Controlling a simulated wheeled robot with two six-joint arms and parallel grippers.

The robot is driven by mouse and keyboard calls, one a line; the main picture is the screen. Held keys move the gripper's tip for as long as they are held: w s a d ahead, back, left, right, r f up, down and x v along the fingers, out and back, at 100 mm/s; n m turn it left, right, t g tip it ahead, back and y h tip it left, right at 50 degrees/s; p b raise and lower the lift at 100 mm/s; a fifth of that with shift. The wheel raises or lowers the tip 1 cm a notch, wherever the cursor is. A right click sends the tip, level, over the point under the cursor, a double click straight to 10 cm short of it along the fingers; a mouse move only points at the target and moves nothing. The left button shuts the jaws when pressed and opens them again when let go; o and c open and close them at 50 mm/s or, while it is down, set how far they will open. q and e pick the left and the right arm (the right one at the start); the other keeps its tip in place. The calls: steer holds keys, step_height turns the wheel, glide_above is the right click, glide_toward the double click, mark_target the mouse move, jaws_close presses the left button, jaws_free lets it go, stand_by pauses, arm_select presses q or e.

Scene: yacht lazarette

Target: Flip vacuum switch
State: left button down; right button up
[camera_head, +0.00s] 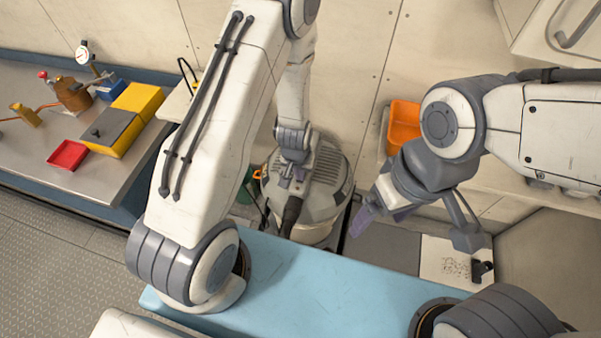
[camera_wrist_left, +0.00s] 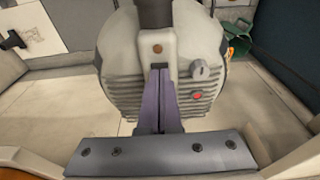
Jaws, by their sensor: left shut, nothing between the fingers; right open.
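The vacuum (camera_head: 328,180) is a round grey drum machine with a dark hose, standing beyond the blue surface. It fills the middle of the left wrist view (camera_wrist_left: 120,62). A grey knob (camera_wrist_left: 200,70) and a small red button (camera_wrist_left: 197,95) sit on its front; I cannot tell which is the switch. My left gripper (camera_head: 292,180) is at the vacuum, with its purple fingers (camera_wrist_left: 158,75) shut and empty, pointing at the casing left of the knob. Contact cannot be judged. My right gripper (camera_head: 375,212) is open and empty, to the vacuum's right.
A metal bench (camera_head: 100,185) at left carries a yellow box (camera_head: 138,100), a red tray (camera_head: 68,155) and brass fittings. A blue surface (camera_head: 310,290) lies in front. An orange bin (camera_head: 404,124) is by the wall. A green object (camera_wrist_left: 238,40) stands right of the vacuum in the wrist view.

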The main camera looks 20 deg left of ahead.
arm_select(q)
steer(key=shift+r+p, duration=0.45)
steer(key=shift+r, duration=0.1)
steer(key=r+p, duration=0.2)
steer(key=r, duration=0.1)
steer(key=shift+s+d, duration=0.1)
steer(key=shift+s, duration=0.2)
step_height(320, 180, up, 10)
steer(key=s+p, duration=0.2)
steer(key=p, duration=0.1)
steer(key=shift+s+f, duration=0.2)
steer(key=shift+w+d+r, duration=0.1)
steer(key=shift+w, duration=0.7)
